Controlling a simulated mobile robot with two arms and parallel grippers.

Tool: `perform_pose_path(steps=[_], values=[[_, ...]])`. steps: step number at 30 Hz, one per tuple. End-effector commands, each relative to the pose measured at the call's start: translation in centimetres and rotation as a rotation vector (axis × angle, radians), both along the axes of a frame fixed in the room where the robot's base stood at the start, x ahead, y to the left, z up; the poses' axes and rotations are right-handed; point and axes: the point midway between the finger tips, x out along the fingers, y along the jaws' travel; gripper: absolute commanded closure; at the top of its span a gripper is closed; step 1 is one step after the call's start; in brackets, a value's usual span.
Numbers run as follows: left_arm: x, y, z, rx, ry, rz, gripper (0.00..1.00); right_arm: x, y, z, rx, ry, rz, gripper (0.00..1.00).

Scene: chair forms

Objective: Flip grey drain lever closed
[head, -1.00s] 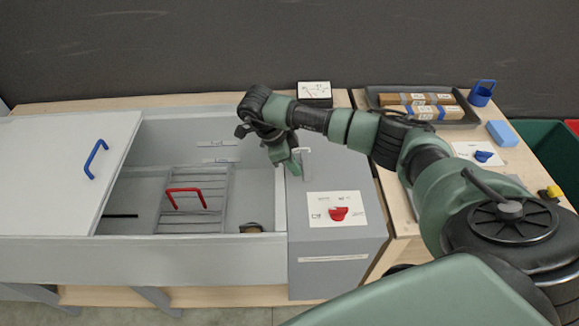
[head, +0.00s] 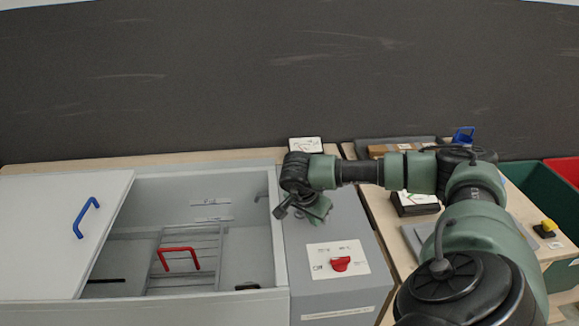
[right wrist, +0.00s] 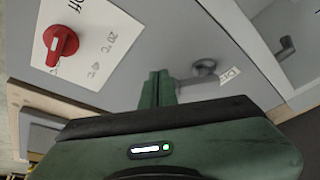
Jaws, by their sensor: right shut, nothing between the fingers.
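The grey drain lever (right wrist: 198,88) shows in the right wrist view on the grey panel, with a round grey knob-like part beside it and a partly readable label (right wrist: 231,79). My right gripper (right wrist: 158,77) is shut and empty. Its green fingertips are right beside the lever's left end; I cannot tell whether they touch it. In the head view my right gripper (head: 320,212) is over the grey panel (head: 300,240) to the right of the basin and hides the lever. My left gripper is not in view.
A red knob (head: 340,264) sits on a white label plate near the gripper. The open basin (head: 225,245) holds a rack with a red handle (head: 179,254). A grey spout (head: 261,196) is on its wall. The lid (head: 50,215) with a blue handle covers the left.

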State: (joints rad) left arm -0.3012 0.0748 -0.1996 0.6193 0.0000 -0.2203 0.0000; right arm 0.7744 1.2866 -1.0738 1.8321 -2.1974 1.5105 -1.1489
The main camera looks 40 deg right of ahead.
Motion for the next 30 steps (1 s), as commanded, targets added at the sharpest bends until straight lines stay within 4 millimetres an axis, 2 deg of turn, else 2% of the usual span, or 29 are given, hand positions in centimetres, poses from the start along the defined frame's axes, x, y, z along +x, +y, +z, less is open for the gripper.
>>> perform_pose_path(steps=[3, 17, 30], values=[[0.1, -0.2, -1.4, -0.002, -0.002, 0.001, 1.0, -0.4, -1.0, -0.4, -0.003, -0.001, 0.107, 1.0], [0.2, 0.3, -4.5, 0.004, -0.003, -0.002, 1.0, -0.4, -4.2, -0.3, -0.002, 0.0, 0.52, 1.0], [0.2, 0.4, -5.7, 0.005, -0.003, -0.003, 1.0, 0.2, -5.8, 0.0, 0.0, 0.0, 0.519, 1.0]])
